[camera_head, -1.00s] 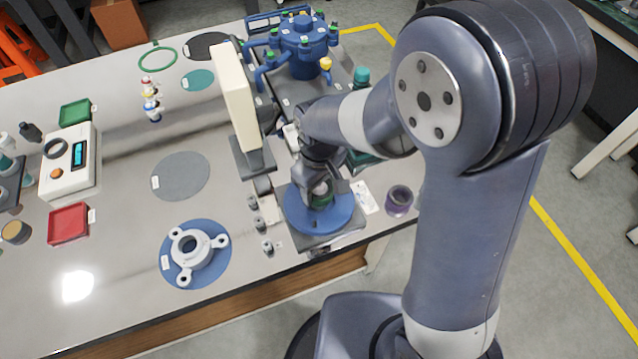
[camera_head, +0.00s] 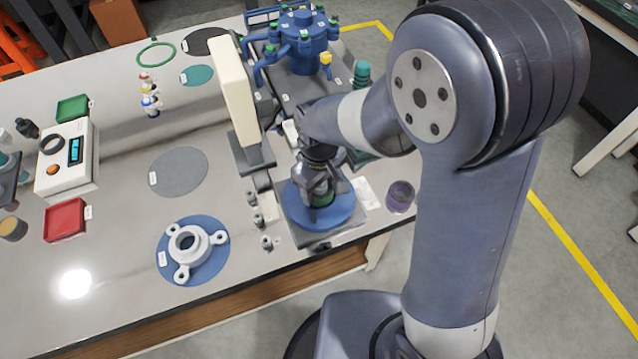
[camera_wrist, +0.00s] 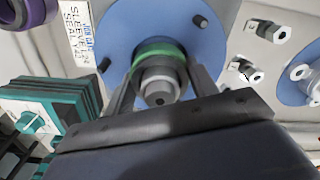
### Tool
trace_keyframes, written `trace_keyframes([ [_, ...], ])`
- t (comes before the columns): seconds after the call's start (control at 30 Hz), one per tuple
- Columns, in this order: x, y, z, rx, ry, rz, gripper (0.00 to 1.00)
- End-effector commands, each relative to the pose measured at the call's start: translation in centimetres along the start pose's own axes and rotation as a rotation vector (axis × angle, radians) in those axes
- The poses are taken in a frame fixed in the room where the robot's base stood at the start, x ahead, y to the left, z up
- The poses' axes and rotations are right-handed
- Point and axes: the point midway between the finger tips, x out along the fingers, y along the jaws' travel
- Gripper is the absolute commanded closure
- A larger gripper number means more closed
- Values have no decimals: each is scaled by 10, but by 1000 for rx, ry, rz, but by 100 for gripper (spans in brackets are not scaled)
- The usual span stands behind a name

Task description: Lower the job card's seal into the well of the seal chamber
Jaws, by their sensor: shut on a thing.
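The seal chamber's blue round top (camera_head: 334,213) sits on a grey square base at the bench's front edge; two dark studs stand on it in the wrist view (camera_wrist: 117,17). My gripper (camera_wrist: 158,84) is shut on the seal (camera_wrist: 158,48), a green band around a stepped grey core, over the middle of the blue top. In the head view my gripper (camera_head: 320,194) hides most of the seal and the well. I cannot tell how deep the seal sits. The job card (camera_wrist: 76,32) lies beside the chamber.
A purple ring (camera_head: 401,196) stands right of the chamber. Small metal fittings (camera_head: 257,218) line its left side. A white three-lugged flange (camera_head: 190,245) lies on a blue disc. A cream upright panel (camera_head: 241,90) stands close behind.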

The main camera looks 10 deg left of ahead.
Motion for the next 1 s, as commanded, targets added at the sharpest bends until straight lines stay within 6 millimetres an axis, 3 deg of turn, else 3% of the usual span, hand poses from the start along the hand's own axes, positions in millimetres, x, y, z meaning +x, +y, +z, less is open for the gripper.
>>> trace_keyframes([
  [0.93, 10, 0, 0, 0, 1, 1, 74],
  [0.97, 10, 0, 0, 0, 1, 1, 45],
  [1.0, 10, 0, 0, 0, 2, 1, 42],
])
